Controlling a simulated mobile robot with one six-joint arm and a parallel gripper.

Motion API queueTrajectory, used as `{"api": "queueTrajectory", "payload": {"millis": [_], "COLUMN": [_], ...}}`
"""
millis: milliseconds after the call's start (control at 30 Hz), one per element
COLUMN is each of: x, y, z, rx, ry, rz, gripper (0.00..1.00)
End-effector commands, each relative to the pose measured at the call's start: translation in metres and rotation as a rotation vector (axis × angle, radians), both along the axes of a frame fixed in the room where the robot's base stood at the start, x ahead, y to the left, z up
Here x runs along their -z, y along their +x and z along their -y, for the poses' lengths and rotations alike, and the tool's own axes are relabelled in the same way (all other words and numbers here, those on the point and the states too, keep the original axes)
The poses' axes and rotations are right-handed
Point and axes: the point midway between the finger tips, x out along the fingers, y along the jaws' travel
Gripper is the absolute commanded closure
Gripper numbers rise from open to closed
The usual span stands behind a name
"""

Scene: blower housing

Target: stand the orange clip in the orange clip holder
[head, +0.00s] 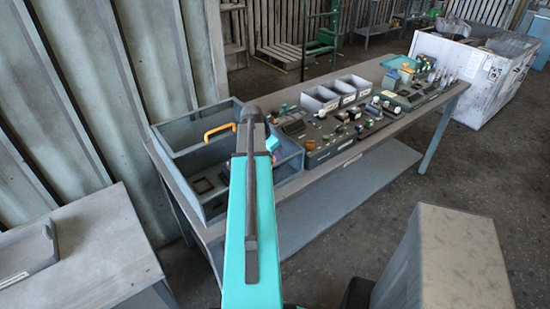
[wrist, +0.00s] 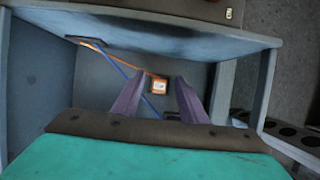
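A small orange block with a pale label (wrist: 158,86) shows in the wrist view, inside the grey housing (wrist: 42,75), between the fingertips in the picture. I cannot tell whether it is the orange clip or its holder. My gripper (wrist: 160,78) is open, its two purple fingers apart and pointing into the housing. Neither finger visibly touches the block. In the head view my arm hides the gripper and part of the housing (head: 166,133). An orange curved piece (head: 219,132) shows at the housing there; I cannot tell what it is.
A blue cable (wrist: 118,68) and an orange cable (wrist: 118,58) cross the housing in the wrist view. The housing's walls stand close around the fingers. On the bench (head: 404,118), grey bins (head: 320,98) and many small parts stand to the right.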

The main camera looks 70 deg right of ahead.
Motion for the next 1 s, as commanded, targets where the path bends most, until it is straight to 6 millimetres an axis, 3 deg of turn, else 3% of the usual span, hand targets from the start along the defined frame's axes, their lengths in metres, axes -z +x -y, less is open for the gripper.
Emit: {"api": "queueTrajectory", "payload": {"millis": [467, 1000], "x": [-0.008, -0.057], "y": [0.003, 0.014], "z": [-0.002, -0.02], "rx": [-0.002, -0.002], "ry": [-0.002, -0.002], "rz": [0.001, 0.001], "gripper": [0.61, 0.61]}}
